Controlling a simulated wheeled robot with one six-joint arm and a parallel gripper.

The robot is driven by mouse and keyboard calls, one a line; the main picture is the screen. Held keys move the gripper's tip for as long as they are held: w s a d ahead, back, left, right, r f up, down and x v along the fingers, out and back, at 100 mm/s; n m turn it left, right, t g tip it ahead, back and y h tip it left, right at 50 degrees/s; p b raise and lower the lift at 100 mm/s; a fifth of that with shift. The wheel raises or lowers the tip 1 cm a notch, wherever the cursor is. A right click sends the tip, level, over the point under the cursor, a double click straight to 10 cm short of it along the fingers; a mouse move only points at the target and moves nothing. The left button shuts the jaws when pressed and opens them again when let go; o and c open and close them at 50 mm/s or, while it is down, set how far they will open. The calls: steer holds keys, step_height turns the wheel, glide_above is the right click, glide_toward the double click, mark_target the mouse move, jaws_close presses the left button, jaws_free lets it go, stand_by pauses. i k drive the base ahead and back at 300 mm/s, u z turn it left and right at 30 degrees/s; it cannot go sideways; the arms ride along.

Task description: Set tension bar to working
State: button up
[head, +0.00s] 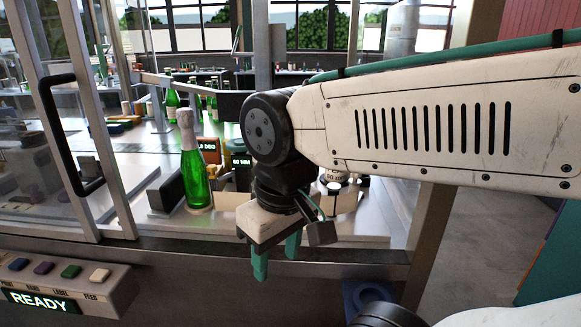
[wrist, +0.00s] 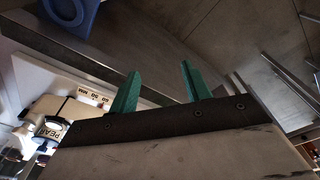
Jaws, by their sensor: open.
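My gripper (head: 277,258) points down in front of the machine's front edge, with its two green fingers apart and nothing between them. In the wrist view my gripper (wrist: 160,72) also shows open and empty. I cannot pick out the tension bar for certain in either view; my arm hides part of the machine behind it. A small dark sign reading about "60 MM" (head: 241,162) stands behind my gripper, left of my wrist joint.
A green bottle with a pale top (head: 195,170) stands upright left of my gripper. A glass door with a black handle (head: 72,135) is at the left. A button panel reading "READY" (head: 40,300) is at lower left. A blue ring-like part (head: 362,297) lies below right.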

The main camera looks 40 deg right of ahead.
mark_target(354, 183)
steer(key=k, duration=0.5)
steer(key=z, duration=0.75)
steer(key=k, duration=0.6)
steer(key=u, duration=0.2)
steer(key=i, duration=1)
steer(key=u, duration=0.05)
